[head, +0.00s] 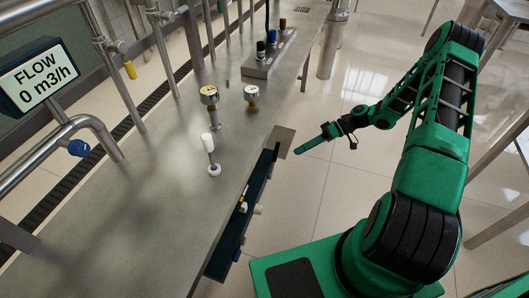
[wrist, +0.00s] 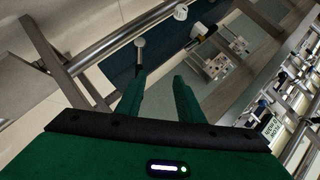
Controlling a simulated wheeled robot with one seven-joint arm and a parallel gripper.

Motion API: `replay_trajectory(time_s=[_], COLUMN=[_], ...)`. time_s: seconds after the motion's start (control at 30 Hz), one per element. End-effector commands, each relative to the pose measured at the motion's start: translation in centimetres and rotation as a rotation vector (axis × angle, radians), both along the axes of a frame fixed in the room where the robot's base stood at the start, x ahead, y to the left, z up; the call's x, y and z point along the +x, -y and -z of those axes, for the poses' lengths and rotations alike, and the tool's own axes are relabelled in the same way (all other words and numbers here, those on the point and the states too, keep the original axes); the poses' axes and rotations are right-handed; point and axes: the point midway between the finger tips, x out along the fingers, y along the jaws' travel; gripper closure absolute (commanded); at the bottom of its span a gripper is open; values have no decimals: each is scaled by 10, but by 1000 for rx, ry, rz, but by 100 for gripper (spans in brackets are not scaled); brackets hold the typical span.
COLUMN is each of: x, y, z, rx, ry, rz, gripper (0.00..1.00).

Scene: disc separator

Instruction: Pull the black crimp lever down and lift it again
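A thin black upright rod (head: 267,17) stands at the grey block (head: 262,66) at the back of the bench; it may be the crimp lever, but I cannot tell for sure. My gripper (head: 300,150) is beyond the bench's right edge, well apart from the rod and nearer the camera. In the wrist view my gripper's two green fingers (wrist: 158,98) stand apart with nothing between them. I cannot make out the rod in the wrist view.
A dark panel (head: 257,193) with small knobs runs along the bench's right side, close to my gripper; it also shows in the wrist view (wrist: 155,62). Gauges (head: 209,96) and a white-topped post (head: 208,145) stand on the steel bench (head: 165,215). Pipes line the left.

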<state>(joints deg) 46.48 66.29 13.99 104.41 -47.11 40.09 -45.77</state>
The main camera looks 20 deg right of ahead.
Motion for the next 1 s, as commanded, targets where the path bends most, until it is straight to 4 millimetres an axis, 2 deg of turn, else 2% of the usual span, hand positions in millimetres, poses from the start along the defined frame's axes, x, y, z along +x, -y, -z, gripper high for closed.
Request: replay_trajectory(time_s=[0.03, 0.2, 0.43, 0.77, 1.0], x=[3, 19, 34, 43, 54], y=[-4, -15, -22, -26, -57], z=[11, 35, 55, 63, 62], rx=[50, 203, 359, 429, 431], ry=[29, 161, 324, 415, 415], rz=[16, 76, 184, 253, 249], gripper=[66, 66, 66, 66, 66])
